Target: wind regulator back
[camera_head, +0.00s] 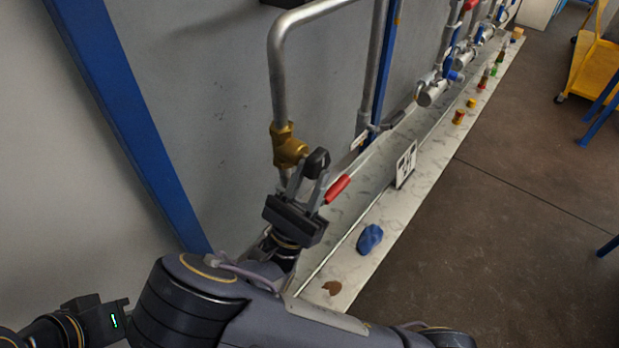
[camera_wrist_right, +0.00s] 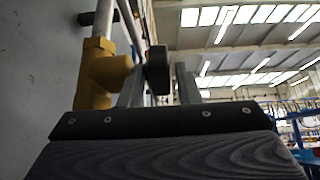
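The regulator is a brass valve body (camera_head: 289,147) with a black round knob (camera_head: 317,161), set on a grey pipe by the wall. In the right wrist view the brass body (camera_wrist_right: 104,72) is at the left, with the dark knob (camera_wrist_right: 157,70) beside it. My right gripper (camera_head: 306,180) points up at the knob. Its two fingers are apart, one either side of the knob in the wrist view (camera_wrist_right: 160,88), with a gap seeming to show by the right finger. Contact cannot be made out. My left gripper (camera_head: 117,312) is low at the left, its fingers unclear.
A red-handled lever (camera_head: 337,188) is close to the right of my right gripper. A small sign (camera_head: 405,164), a blue lump (camera_head: 370,239) and a brown piece (camera_head: 332,287) are on the ledge (camera_head: 408,210). More pipes run along the wall. A yellow cart (camera_head: 592,66) stands on open floor.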

